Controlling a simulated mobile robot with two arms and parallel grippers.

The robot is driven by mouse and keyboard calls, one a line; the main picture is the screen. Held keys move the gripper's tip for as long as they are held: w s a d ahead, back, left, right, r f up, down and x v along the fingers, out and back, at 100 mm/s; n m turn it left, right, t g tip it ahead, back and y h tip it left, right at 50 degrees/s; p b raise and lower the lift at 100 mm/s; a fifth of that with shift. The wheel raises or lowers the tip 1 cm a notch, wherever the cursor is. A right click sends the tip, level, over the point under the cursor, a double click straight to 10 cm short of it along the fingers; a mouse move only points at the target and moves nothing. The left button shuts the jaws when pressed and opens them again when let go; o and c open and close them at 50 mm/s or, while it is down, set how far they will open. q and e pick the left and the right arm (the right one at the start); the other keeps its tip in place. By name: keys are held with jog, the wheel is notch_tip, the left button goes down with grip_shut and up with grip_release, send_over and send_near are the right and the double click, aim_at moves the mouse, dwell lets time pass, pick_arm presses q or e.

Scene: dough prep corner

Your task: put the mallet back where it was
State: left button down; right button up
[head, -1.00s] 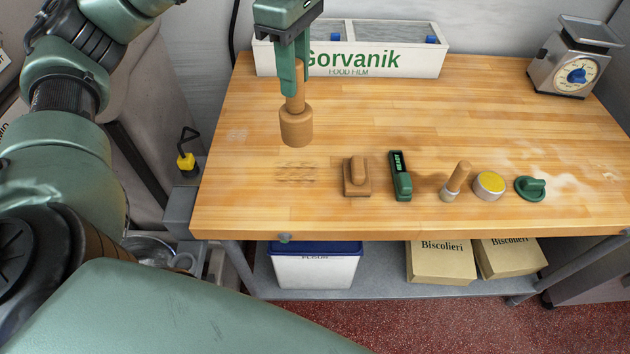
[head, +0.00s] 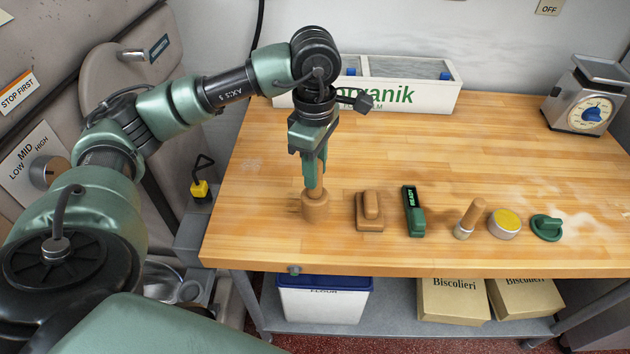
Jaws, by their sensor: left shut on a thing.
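The wooden mallet (head: 316,208) is upright, head down, at the left of the worktop. My left gripper (head: 314,187) points down and is shut on the mallet's handle, which is mostly hidden by the fingers. The mallet head stands over the dark scuffed patch (head: 294,208) and hides most of it. The head looks to be at the worktop surface, but I cannot tell if it touches. My right gripper is not in view.
To the right of the mallet stand a wooden block with a grip (head: 369,213), a green device reading READY (head: 414,215), a wooden-handled tool (head: 471,216), a yellow-topped tin (head: 504,224) and a green knobbed piece (head: 546,228). Behind are a film box (head: 440,97) and scale (head: 583,105).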

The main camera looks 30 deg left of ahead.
pick_arm(q)
notch_tip(320, 180, down, 4)
jog(key=shift+f+p, duration=0.1)
jog(key=shift+p, duration=0.45)
jog(key=shift+f, duration=0.15)
jog(key=shift+f+b, duration=0.15)
jog(key=shift+b, duration=0.15)
jog(key=c, duration=1.1)
grip_release()
